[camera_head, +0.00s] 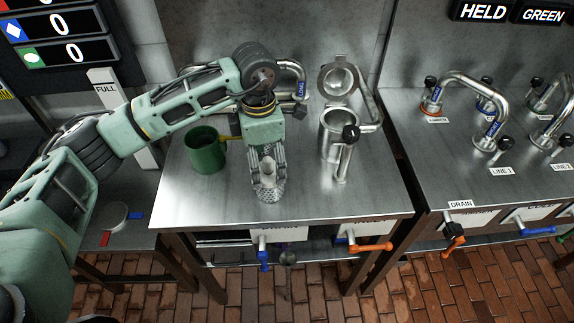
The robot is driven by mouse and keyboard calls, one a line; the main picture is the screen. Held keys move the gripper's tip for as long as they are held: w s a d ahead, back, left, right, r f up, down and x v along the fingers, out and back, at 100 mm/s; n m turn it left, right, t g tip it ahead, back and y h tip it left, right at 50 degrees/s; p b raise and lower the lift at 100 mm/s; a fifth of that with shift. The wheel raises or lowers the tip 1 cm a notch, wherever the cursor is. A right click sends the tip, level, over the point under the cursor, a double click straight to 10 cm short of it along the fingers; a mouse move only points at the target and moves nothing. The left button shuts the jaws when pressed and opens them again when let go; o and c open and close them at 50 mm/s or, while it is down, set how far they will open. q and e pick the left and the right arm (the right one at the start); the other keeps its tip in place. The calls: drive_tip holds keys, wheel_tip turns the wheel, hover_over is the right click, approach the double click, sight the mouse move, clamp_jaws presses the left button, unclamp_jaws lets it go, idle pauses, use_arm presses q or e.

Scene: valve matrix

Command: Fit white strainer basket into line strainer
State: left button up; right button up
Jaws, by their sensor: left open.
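A pale grey-white, perforated strainer basket (271,190) stands near the front of the steel bench, left of the line strainer. My left gripper (267,168) reaches down at the basket with its fingers apart around the basket's upper part. The fingers hide part of the basket, and I cannot tell whether they touch it. The line strainer (335,140) is a steel cylinder to the right of the gripper, with its round lid (337,80) swung up behind it. The inside of the cylinder is mostly hidden. My right gripper is not in view.
A green mug (205,152) stands left of my gripper. Pipework (292,70) is partly hidden behind my left arm. Blue (263,255) and orange (370,246) handles hang below the front edge. The bench's front left is clear.

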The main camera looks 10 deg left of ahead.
sight(268, 179)
use_arm(q)
drive_tip(key=shift+w+d, duration=0.1)
drive_tip(key=shift+w, duration=0.1)
drive_tip(key=shift+f, duration=0.3)
drive_tip(key=shift+s+d+f+p, duration=0.15)
drive_tip(key=shift+f+p, duration=0.25)
drive_tip(key=shift+f, duration=0.2)
drive_tip(key=shift+s+a+f+p, duration=0.15)
drive_tip(key=shift+f+p, duration=0.25)
drive_tip(key=shift+f, duration=0.2)
drive_tip(key=f, duration=0.1)
drive_tip(key=f+p, duration=0.1)
drive_tip(key=shift+s+d+f, duration=0.2)
drive_tip(key=shift+d+f, duration=0.1)
drive_tip(key=shift+f, duration=0.05)
drive_tip(key=shift+w+f+p, duration=0.15)
drive_tip(key=shift+f+p, duration=0.15)
drive_tip(key=shift+f, duration=0.65)
drive_tip(key=shift+c, duration=1.1)
drive_tip(key=c, duration=1.2)
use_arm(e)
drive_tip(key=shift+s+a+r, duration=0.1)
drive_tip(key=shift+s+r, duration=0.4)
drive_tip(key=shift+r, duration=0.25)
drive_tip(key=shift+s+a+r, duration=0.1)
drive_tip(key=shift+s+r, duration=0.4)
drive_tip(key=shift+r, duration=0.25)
